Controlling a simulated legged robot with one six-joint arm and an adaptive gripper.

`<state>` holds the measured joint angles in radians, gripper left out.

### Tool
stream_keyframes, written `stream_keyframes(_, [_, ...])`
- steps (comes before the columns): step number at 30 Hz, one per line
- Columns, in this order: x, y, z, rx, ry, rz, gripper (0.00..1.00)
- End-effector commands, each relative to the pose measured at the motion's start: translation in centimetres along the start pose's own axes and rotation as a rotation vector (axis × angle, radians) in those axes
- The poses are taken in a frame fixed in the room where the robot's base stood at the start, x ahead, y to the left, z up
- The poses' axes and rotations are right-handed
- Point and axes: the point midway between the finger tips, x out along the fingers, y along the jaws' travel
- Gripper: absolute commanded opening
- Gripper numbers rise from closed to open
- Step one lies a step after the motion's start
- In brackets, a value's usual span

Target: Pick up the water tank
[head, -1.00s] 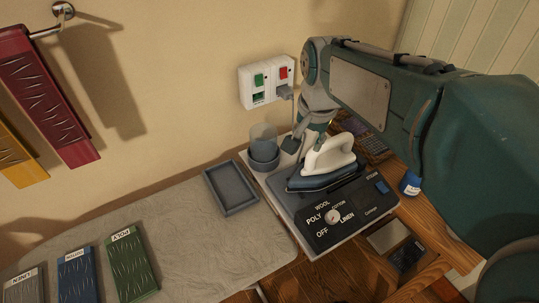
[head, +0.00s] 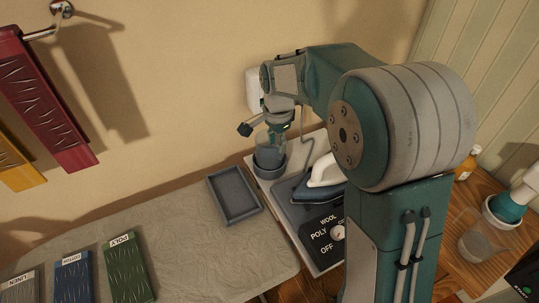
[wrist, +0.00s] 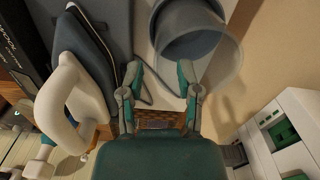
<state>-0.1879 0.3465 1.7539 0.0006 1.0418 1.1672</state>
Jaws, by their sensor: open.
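The water tank (head: 268,146) is a translucent bluish cup standing upright in a dark grey round holder (head: 268,168) at the back corner of the ironing station. It also shows in the wrist view (wrist: 222,62), at the upper right. My gripper (head: 268,127) is at the tank's upper part in the head view, partly covering it. In the wrist view my gripper (wrist: 160,72) is open with nothing between its fingers. Its right finger overlaps the tank's near left edge in the picture; I cannot tell whether they touch.
The iron (head: 324,172) with its pale handle rests just right of the tank, close to my left finger in the wrist view. A white socket panel (wrist: 285,130) is on the wall. A grey tray (head: 234,195) lies left. A clear beaker (head: 480,238) stands far right.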

Motion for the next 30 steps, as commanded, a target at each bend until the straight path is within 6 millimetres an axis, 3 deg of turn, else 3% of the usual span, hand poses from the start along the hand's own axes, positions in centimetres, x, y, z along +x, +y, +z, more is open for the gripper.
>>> stream_keyframes(9, [4.4, 0.4, -0.4, -0.002, 0.000, 0.002, 0.44])
stream_keyframes(18, [5.1, 0.3, -0.4, -0.001, 0.001, -0.001, 0.44])
stream_keyframes(19, [5.1, 0.3, -0.4, -0.001, 0.001, -0.001, 0.40])
stream_keyframes(21, [5.1, 0.3, -0.4, -0.001, 0.001, -0.001, 0.09])
stream_keyframes(22, [5.1, 0.3, -0.4, -0.001, 0.001, -0.001, 0.00])
stream_keyframes(30, [5.0, 0.3, -0.4, -0.001, 0.001, -0.001, 0.00])
